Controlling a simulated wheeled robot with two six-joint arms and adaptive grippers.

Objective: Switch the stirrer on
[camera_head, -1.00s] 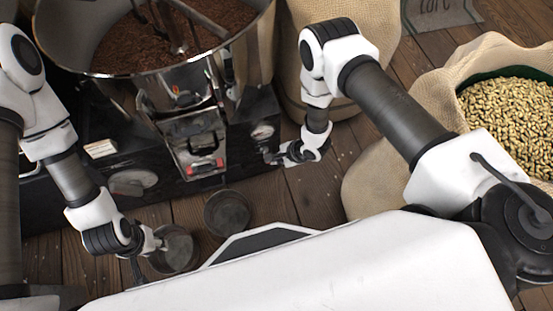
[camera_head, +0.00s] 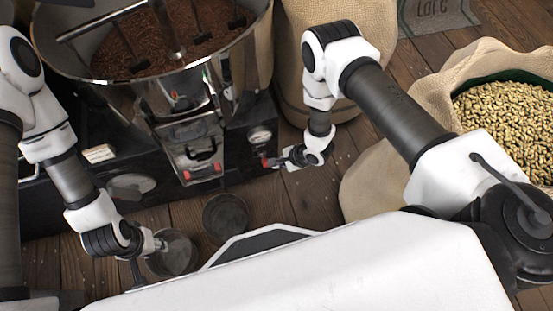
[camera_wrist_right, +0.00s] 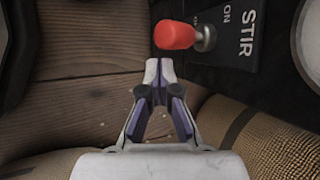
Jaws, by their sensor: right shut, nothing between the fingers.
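The stir switch's red knob (camera_wrist_right: 175,35) sits on a short metal stem beside the printed words STIR and ON in the right wrist view. In the head view the red knob (camera_head: 265,161) shows at the machine's right front corner. My right gripper (camera_wrist_right: 158,70) is shut and empty, its tips just short of the knob with a small gap. It also shows in the head view (camera_head: 278,162). The stirrer (camera_head: 170,35) has arms and paddles in brown beans inside the round metal bin. My left gripper (camera_head: 156,245) is at a dark cup's (camera_head: 174,256) rim; its grip is unclear.
A second dark cup (camera_head: 225,215) stands on the plank floor (camera_head: 285,200). A chute (camera_head: 195,155) with red tabs juts from the machine front. A sack of pale beans (camera_head: 425,90) stands at right, another sack (camera_head: 295,60) behind my right arm. A dial (camera_head: 259,137) is near the knob.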

